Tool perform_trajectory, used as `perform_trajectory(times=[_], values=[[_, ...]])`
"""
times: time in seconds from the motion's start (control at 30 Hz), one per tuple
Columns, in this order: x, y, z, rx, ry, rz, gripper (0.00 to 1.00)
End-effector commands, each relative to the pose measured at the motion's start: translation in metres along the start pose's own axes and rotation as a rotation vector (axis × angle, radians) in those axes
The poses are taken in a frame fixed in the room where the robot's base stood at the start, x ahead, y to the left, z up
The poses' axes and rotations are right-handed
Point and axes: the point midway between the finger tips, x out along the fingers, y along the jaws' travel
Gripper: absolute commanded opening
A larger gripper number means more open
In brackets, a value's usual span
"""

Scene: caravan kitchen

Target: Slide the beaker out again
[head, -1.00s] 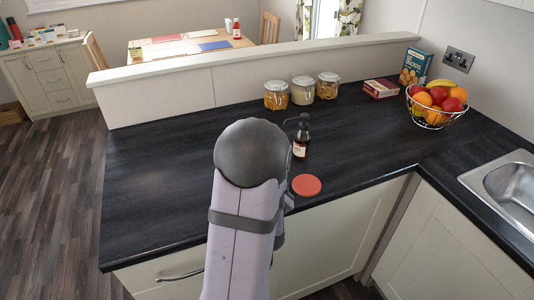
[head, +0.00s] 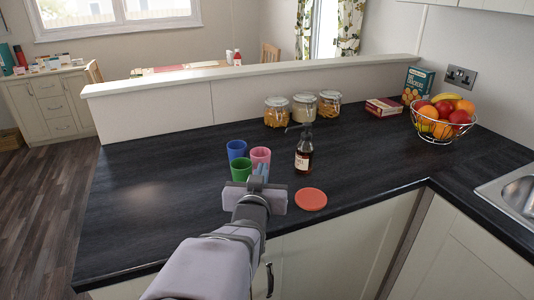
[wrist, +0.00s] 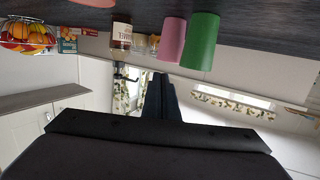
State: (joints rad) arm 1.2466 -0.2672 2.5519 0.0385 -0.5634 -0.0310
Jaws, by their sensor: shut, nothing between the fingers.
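Three beakers stand close together on the dark worktop (head: 150,210): a blue beaker (head: 236,148) at the back left, a pink beaker (head: 262,154) at the right, and a green beaker (head: 241,169) in front. My gripper (head: 262,171) is shut and empty, at the front of the group near the green and pink beakers; I cannot tell if it touches either. The wrist view is upside down. It shows the shut fingers (wrist: 160,90), with the pink beaker (wrist: 171,40) and green beaker (wrist: 201,42) beyond them; blue is not seen there.
A brown pump bottle (head: 304,158) stands right of the beakers. A flat red disc (head: 311,199) lies near the front edge. Lidded jars (head: 303,108) line the back wall; a fruit basket (head: 441,120) is far right. The worktop's left side is clear.

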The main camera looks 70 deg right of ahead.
Motion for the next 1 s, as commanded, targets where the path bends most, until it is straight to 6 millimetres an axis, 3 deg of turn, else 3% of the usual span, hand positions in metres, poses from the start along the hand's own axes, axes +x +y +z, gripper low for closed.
perform_trajectory(times=[0.33,1.0], values=[[0.023,0.000,-0.004,0.001,-0.002,0.000,0.00],[0.119,0.001,-0.019,0.002,0.000,0.001,0.00]])
